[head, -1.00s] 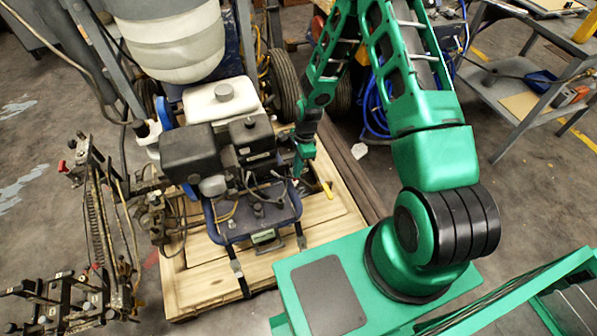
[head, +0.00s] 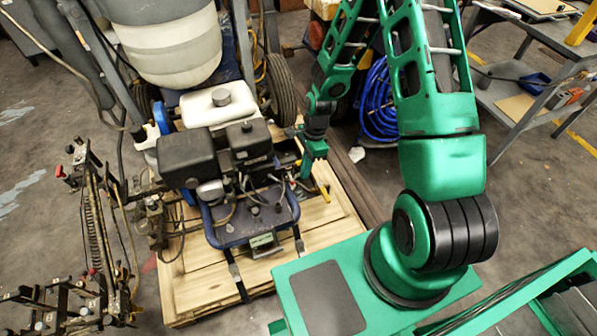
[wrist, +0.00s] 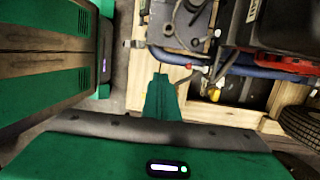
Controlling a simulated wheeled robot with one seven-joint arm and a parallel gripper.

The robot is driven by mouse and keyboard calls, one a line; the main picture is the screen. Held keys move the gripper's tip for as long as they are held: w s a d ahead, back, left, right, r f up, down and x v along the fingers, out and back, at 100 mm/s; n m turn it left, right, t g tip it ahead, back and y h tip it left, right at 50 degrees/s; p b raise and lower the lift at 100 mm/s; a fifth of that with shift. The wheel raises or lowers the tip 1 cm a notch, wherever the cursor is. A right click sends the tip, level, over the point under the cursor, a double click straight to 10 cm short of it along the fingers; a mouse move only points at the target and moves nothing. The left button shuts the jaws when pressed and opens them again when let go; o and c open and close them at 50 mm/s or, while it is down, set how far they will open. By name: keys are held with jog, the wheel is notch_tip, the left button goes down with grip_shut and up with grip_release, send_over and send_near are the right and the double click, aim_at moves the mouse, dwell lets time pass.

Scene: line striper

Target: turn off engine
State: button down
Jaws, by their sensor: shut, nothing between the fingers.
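The engine (head: 188,160) is a black and grey block with a white tank (head: 220,104) behind it, on a blue frame (head: 252,222) over a wooden pallet. My gripper (head: 306,176) is at the engine's right side, pointing down, shut and empty. In the wrist view my gripper's green fingers (wrist: 160,84) are together beside the blue frame tube (wrist: 165,56); I see no clear contact. A red part (wrist: 292,63) shows on the engine there. I cannot make out an engine switch in either view.
The wooden pallet (head: 185,290) lies under the machine. A yellow piece (head: 324,192) is just right of my gripper. Hoses and brackets (head: 95,230) crowd the left. A blue hose coil (head: 378,105) and a grey metal cart (head: 530,90) stand at the right.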

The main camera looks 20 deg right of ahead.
jog(key=shift+s+d+r, duration=0.25)
jog(key=shift+s+r, duration=0.35)
jog(key=shift+r, duration=0.25)
jog(key=shift+s+d+r, duration=0.2)
jog(key=shift+s+r, duration=0.4)
jog(key=shift+r, duration=0.2)
jog(key=s+d+r+n+h, duration=0.1)
jog(key=s+d+r+n, duration=0.2)
jog(key=d+r, duration=0.5)
jog(key=s+d+r+n+h, duration=0.25)
jog(key=d+r, duration=0.25)
jog(key=r, duration=0.7)
jog(key=s+d+r+n, duration=0.1)
jog(key=s+r+n, duration=0.2)
jog(key=s+r, duration=0.3)
jog(key=s+d+r+n+t+y, duration=0.1)
jog(key=s+r+n, duration=0.2)
jog(key=s+r, duration=0.3)
jog(key=s, duration=0.5)
jog(key=shift+s+r, duration=0.15)
jog(key=shift+r, duration=0.2)
jog(key=shift+y, duration=0.25)
